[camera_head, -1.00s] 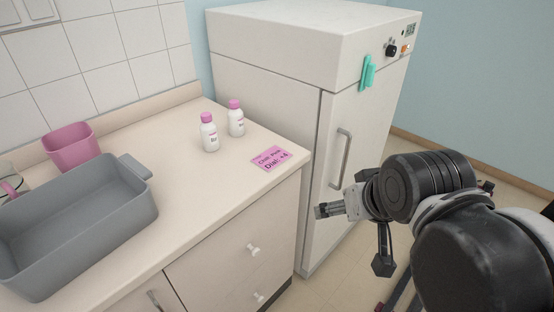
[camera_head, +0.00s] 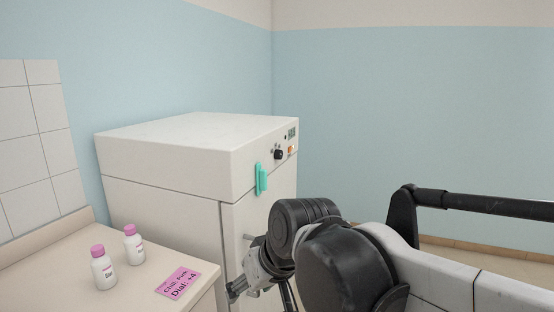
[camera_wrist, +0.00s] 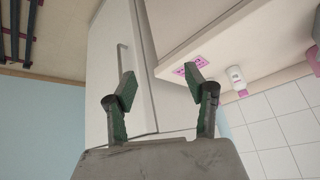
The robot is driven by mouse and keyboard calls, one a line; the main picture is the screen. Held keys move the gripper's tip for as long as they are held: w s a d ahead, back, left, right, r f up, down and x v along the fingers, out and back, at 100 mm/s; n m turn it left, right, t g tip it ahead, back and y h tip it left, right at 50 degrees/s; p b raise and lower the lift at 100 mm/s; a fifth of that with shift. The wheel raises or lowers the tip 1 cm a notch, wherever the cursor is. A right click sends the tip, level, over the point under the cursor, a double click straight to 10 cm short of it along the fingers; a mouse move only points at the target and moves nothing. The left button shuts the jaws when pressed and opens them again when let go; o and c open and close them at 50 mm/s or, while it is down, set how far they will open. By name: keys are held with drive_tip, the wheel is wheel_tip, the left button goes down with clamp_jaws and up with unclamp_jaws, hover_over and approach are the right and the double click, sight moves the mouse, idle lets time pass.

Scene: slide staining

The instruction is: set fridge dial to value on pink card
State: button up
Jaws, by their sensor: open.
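The white fridge (camera_head: 165,158) stands at the end of the counter. Its black dial (camera_head: 278,154) is on the upper front, beside a small display (camera_head: 291,133) and an orange switch (camera_head: 291,150); the dial's setting is too small to read. The pink card (camera_head: 178,283) lies flat on the counter and seems to read "Dial: +4". My gripper (camera_head: 236,290) is low in front of the fridge, below the dial and apart from it. In the wrist view its two fingers (camera_wrist: 160,88) are spread and empty, with the fridge door (camera_wrist: 103,45) and card (camera_wrist: 187,66) beyond.
Two white bottles with pink caps (camera_head: 104,270) (camera_head: 133,246) stand on the counter (camera_head: 60,285) left of the card. A teal holder (camera_head: 261,179) sticks out from the fridge front below the dial. The air right of the fridge is open before the blue wall (camera_head: 400,110).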

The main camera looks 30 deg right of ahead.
drive_tip(key=w+d+r+t+y+p, duration=0.15)
drive_tip(key=w+d+r, duration=0.3)
drive_tip(key=w, duration=0.45)
drive_tip(key=w+d+r+n+y+p, duration=0.1)
drive_tip(key=w+d+r+y, duration=0.3)
drive_tip(key=w, duration=0.5)
drive_tip(key=w+d+r+y+p, duration=0.1)
drive_tip(key=w+d+r+p, duration=0.15)
drive_tip(key=w+d, duration=0.45)
drive_tip(key=n+t+y+p, duration=0.3)
drive_tip(key=t+y+p, duration=0.1)
drive_tip(key=t, duration=0.2)
approach(282, 154)
drive_tip(key=x, duration=0.9)
drive_tip(key=shift+a+r, duration=0.1)
drive_tip(key=shift+a, duration=0.05)
drive_tip(key=c, duration=1.1)
drive_tip(key=shift+c, duration=0.2)
